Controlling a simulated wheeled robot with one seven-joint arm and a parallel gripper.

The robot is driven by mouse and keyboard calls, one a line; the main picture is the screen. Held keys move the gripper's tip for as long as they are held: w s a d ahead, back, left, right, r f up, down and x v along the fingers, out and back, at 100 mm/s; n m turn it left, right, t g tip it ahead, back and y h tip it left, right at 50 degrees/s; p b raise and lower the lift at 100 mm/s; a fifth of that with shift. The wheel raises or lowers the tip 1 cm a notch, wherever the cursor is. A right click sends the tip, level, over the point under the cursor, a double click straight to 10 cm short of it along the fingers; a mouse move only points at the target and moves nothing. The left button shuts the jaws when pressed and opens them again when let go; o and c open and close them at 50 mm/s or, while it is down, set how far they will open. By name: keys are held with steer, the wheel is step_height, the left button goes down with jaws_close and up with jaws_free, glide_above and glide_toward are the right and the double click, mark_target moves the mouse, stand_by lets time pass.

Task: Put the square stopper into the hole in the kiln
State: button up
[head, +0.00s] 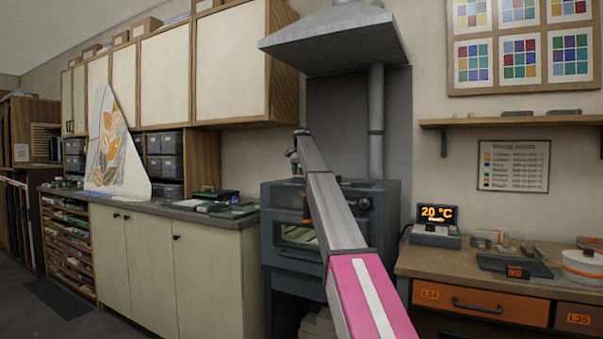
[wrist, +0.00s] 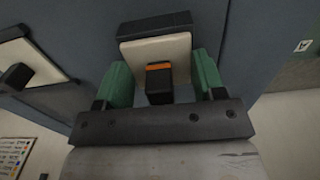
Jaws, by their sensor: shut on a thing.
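The kiln (head: 381,205) is a blue-grey box under the metal hood in the head view, partly hidden by my arm. Its blue-grey surface (wrist: 240,40) fills much of the wrist view. My gripper (wrist: 160,68) has green fingers, shut on the square stopper (wrist: 181,55). The stopper has a pale block and a dark knob with an orange band, facing my wrist. A dark edge shows beyond the pale block; I cannot tell whether it belongs to the stopper or the kiln. I cannot make out the hole. In the head view my arm hides the stopper.
A pale panel with a black knob (wrist: 17,76) is at the left in the wrist view. A long counter (head: 170,203) stands left of the kiln. A wooden workbench (head: 440,262) with a temperature display (head: 437,217) stands right. Open floor shows at the lower left.

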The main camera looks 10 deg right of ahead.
stand_by(0.4)
steer(key=o, duration=1)
steer(key=shift+s, duration=0.1)
